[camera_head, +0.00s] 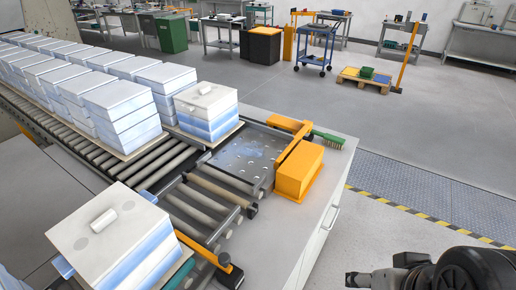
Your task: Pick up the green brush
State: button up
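The green brush (329,138) lies on the far right corner of the grey workbench top (270,239), just beyond the orange guard bracket. Its green back faces up, and bristles show along its lower edge. My gripper (352,279) is at the bottom right of the head view, at the end of my dark arm. It is well apart from the brush, nearer to the camera and past the bench's right side. Only a small part of the gripper shows, and I cannot tell whether its fingers are open or shut.
An orange box (299,172) and bracket stand beside the brush. A roller conveyor (172,172) carries stacked white-blue blocks (119,106) on the left. Hazard tape (417,220) and a floor grating (425,190) lie right of the bench. Open floor extends behind; a blue cart (313,52) stands farther back.

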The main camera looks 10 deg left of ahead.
aim_at(330, 140)
jog(key=u, duration=0.75)
jog(key=i+l+u, duration=0.25)
jog(key=l+u, duration=0.25)
jog(key=i+l+u, duration=0.15)
jog(key=l+u, duration=0.3)
jog(key=i+l+u, duration=0.1)
jog(key=l+u, duration=0.85)
jog(key=l, duration=0.15)
jog(key=k+l, duration=0.1)
jog(key=l, duration=0.9)
jog(key=k+l+u, duration=0.1)
jog(key=l, duration=0.4)
jog(key=k+l, duration=0.15)
jog(key=l, duration=0.35)
jog(key=k+l, duration=0.1)
jog(key=l, duration=0.4)
jog(key=u, duration=0.05)
